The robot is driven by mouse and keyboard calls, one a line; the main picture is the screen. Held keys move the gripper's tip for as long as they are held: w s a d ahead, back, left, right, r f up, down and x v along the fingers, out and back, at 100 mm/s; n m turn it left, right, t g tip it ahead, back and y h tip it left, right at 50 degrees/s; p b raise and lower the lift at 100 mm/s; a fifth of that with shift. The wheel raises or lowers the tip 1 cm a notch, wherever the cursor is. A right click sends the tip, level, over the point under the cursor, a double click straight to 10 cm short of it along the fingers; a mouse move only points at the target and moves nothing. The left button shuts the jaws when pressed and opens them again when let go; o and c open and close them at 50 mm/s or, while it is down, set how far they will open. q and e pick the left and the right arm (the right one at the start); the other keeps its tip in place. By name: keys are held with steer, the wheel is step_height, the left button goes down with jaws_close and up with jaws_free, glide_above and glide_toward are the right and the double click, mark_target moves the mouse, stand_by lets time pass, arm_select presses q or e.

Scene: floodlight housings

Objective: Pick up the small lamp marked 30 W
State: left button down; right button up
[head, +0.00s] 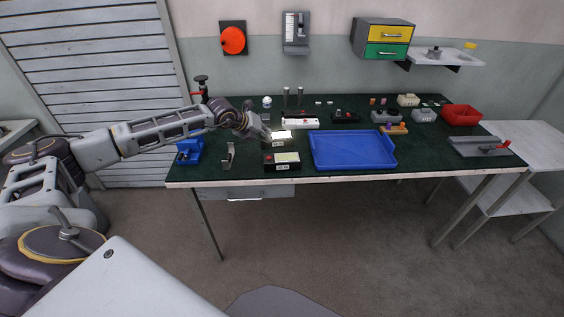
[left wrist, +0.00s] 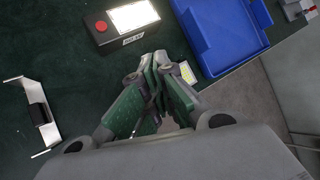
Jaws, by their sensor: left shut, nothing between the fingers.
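The rear lamp (head: 284,135) is partly hidden by my left gripper in the head view. In the left wrist view it is a black box with a red button and lit panel (left wrist: 133,16). The front lamp (head: 283,161) also has a red button; in the left wrist view its panel (left wrist: 187,72) seems to show beside my fingertips, mostly hidden. I cannot read either label surely. My left gripper (head: 264,134) is shut and empty, above the bench by the lamps. My right gripper is not in view.
A blue tray (head: 352,149) lies right of the lamps. A metal bracket (head: 229,156) stands to their left, with a blue device (head: 190,150) farther left. A red bin (head: 461,115) is at the far right. The tray looks empty.

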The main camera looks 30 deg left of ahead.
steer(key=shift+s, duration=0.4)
arm_select(q)
steer(key=c, duration=2.2)
jaws_free()
